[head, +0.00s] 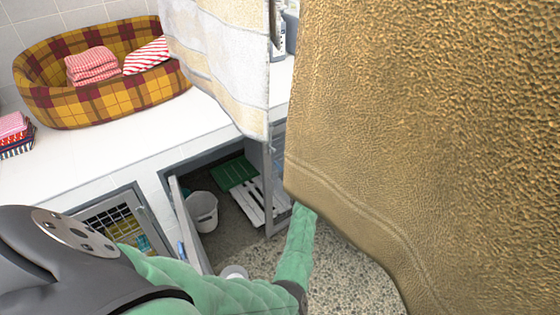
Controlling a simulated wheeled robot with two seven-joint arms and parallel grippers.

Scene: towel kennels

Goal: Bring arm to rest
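My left arm (230,290) comes in from the lower left in a green sleeve. It bends at a dark joint, and its forearm (298,240) points up the picture and passes behind the brown towel (430,130). The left gripper's fingers do not show, so I cannot tell what they hold. The brown towel hangs very close to the camera and fills the right side of the view. What holds it up is out of the picture. My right arm and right gripper do not show.
A white tiled counter (90,165) carries a plaid pet bed (95,100) with folded towels. A pale striped towel (225,60) hangs over its edge. Below are an open kennel with a white bucket (202,211) and slatted board (250,190), and a barred door (110,222). The brown towel hides the right side.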

